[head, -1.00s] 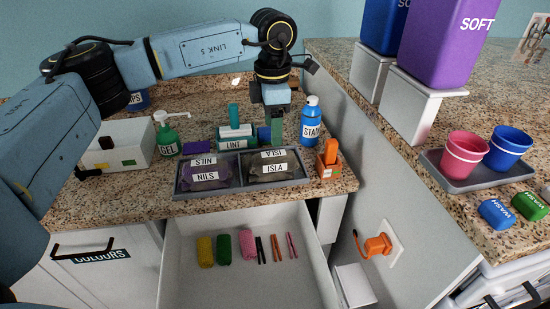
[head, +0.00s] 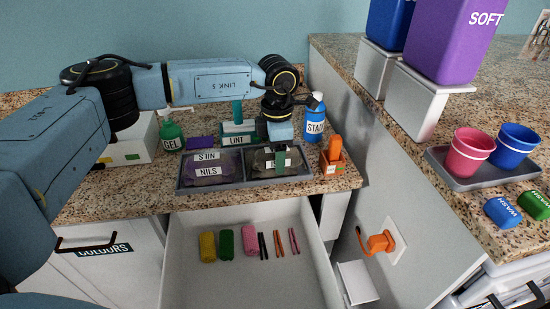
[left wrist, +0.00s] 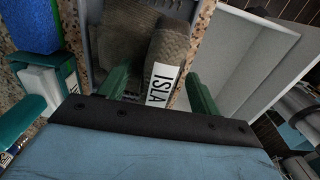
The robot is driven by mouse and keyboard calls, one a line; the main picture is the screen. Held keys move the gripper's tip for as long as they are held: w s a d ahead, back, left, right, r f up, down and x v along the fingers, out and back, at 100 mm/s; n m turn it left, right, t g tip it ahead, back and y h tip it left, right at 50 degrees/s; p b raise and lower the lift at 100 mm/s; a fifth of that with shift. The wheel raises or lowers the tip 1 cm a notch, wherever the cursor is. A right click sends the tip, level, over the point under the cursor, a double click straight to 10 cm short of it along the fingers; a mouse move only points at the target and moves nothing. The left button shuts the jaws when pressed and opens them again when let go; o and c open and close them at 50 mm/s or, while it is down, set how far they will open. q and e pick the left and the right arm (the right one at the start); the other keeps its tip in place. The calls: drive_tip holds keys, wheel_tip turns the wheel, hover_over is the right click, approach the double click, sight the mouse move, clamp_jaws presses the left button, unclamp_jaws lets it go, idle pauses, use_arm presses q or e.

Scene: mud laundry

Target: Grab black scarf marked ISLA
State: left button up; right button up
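A dark grey-brown rolled scarf marked ISLA (head: 262,167) lies in the right compartment of the grey tray (head: 222,187) on the counter, partly hidden behind my gripper. In the left wrist view the textured scarf (left wrist: 172,48) shows with its white ISLA label near the gripper's base. My left gripper (head: 280,162) points down over that compartment. In the left wrist view the green fingers of the left gripper (left wrist: 160,88) are spread apart, one on each side of the label. I cannot tell whether they touch the scarf. My right gripper is out of view.
A purple bundle marked NILS (head: 208,170) lies in the left compartment. The LINT holder (head: 238,140), blue STAIN bottle (head: 314,120) and orange box (head: 333,160) stand close by. The open drawer (head: 235,280) below holds several small coloured items.

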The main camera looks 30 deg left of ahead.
use_arm(q)
drive_tip(key=c, duration=1.1)
